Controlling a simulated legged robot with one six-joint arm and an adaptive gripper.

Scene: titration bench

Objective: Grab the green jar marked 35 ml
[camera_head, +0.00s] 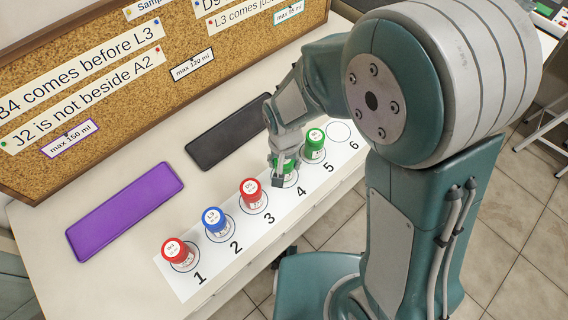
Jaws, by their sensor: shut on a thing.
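My gripper (278,176) is at the circle numbered 4 on the white strip, shut on a green jar (289,168). The fingers hide much of this jar, and its marking cannot be read. Another green jar (315,143) stands upright on circle 5, just right of my gripper; its label is too small to read. A red jar (251,192) stands on circle 3, a blue jar (214,221) on circle 2 and a red jar (175,251) on circle 1.
The numbered strip (220,262) lies along the table's front edge, with circle 6 (338,132) empty. A purple pad (125,211) and a black pad (229,131) lie behind it. A cork board (120,100) with notes stands at the back.

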